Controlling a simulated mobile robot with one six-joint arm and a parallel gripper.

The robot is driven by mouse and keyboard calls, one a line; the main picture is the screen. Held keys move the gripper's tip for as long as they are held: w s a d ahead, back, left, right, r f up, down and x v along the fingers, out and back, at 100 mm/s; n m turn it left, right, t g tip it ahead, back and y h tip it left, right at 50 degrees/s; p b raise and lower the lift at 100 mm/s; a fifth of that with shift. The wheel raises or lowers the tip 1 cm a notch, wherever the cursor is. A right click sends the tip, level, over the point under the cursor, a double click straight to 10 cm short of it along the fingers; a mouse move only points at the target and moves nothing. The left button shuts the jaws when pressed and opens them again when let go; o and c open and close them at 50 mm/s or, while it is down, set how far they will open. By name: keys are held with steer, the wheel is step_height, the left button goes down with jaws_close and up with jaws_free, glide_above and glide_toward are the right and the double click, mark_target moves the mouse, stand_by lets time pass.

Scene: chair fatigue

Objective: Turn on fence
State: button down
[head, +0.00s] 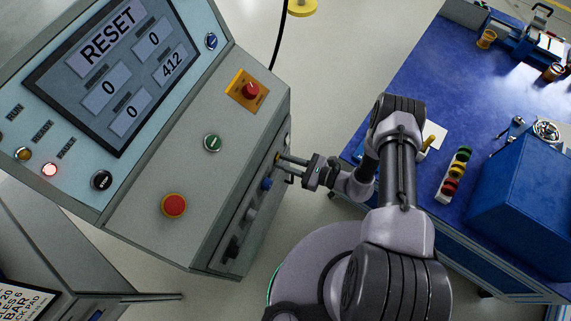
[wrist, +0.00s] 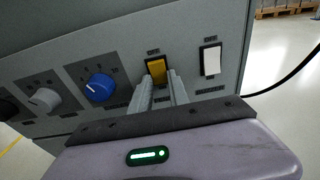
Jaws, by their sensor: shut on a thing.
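A yellow rocker switch (wrist: 157,71) sits on the side face of the grey control console (head: 225,150), and its small label is too blurred to read. My gripper (wrist: 163,88) is at this switch with its fingertips at the lower part of the yellow rocker, shut on it. In the head view my gripper (head: 283,159) reaches the console's right side from the right. The fingers partly hide the switch. Whether the switch is on or off cannot be told. The console screen (head: 120,70) reads RESET, with several zeros and 412.
Beside the yellow switch are a white rocker switch (wrist: 210,61) and a blue knob (wrist: 99,87). The console front has a red button on a yellow plate (head: 250,90), a green button (head: 212,142) and a red button (head: 174,205). A blue table (head: 430,80) stands right.

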steer(key=c, duration=1.2)
jaws_free()
steer(key=shift+c, duration=0.2)
steer(key=p+v, duration=0.3)
steer(key=v, duration=1.4)
steer(key=shift+d+p, duration=0.2)
steer(key=shift+p, duration=0.2)
steer(key=shift+s+r, duration=0.15)
